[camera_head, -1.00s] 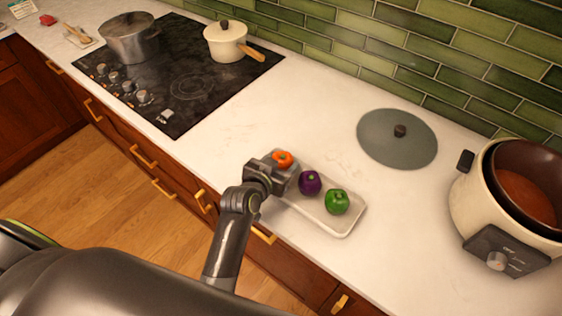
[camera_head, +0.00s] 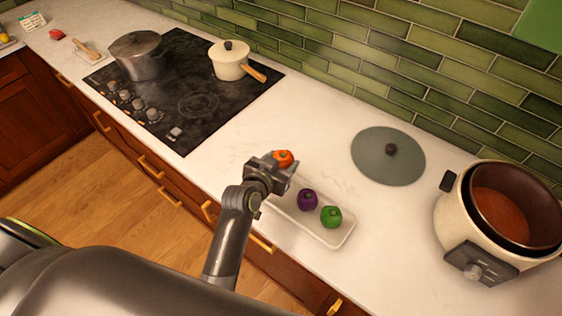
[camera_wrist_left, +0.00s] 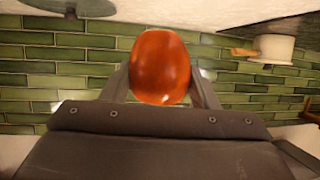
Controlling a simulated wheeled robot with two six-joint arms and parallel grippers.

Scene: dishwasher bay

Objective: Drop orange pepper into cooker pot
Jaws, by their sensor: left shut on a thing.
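The orange pepper (camera_head: 283,158) is held in my left gripper (camera_head: 279,163), above the left end of the white tray in the head view. In the left wrist view the pepper (camera_wrist_left: 160,66) sits between the two fingers of the gripper (camera_wrist_left: 160,88), which are shut on it. The cooker pot (camera_head: 455,222) stands at the right of the counter, cream outside with a dark inner pot holding reddish-brown contents. It is well apart from the gripper. My right gripper is not in view.
The white tray (camera_head: 322,238) holds a purple pepper (camera_head: 307,200) and a green pepper (camera_head: 331,217). A grey round lid (camera_head: 388,165) lies between tray and cooker. A black hob (camera_head: 200,107) with a steel pot (camera_head: 138,58) and a cream saucepan (camera_head: 229,66) is at left. Green tiles back the counter.

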